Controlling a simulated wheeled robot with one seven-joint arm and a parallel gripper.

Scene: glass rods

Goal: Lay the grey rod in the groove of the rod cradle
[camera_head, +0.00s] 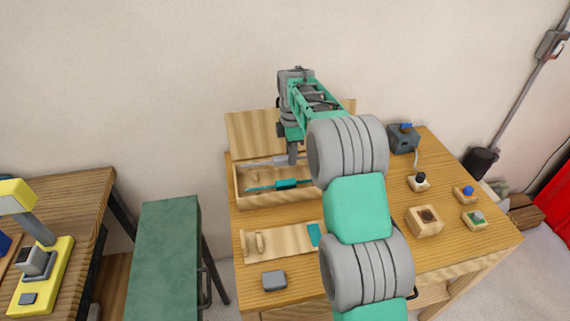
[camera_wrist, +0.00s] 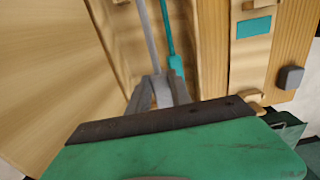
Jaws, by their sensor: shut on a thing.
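My gripper (camera_head: 292,158) is shut on the grey rod (camera_head: 262,163) at its thicker part, at the wooden box. In the wrist view the fingers (camera_wrist: 160,91) close around the rod (camera_wrist: 149,35), whose thin shaft runs away up the picture. I cannot tell whether the rod is clear of the box. The rod cradle (camera_head: 285,240) seems to be the pale wooden board in front of the box, with upright wooden pieces near its left end and a teal patch (camera_head: 314,235). It also shows in the wrist view (camera_wrist: 251,70). My arm hides its right part, and no rod shows on it.
A teal rod (camera_head: 287,184) lies in the box (camera_head: 275,201), beside the grey one. The box's lid (camera_head: 250,132) stands open behind. A grey block (camera_head: 274,280) sits near the table's front edge.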

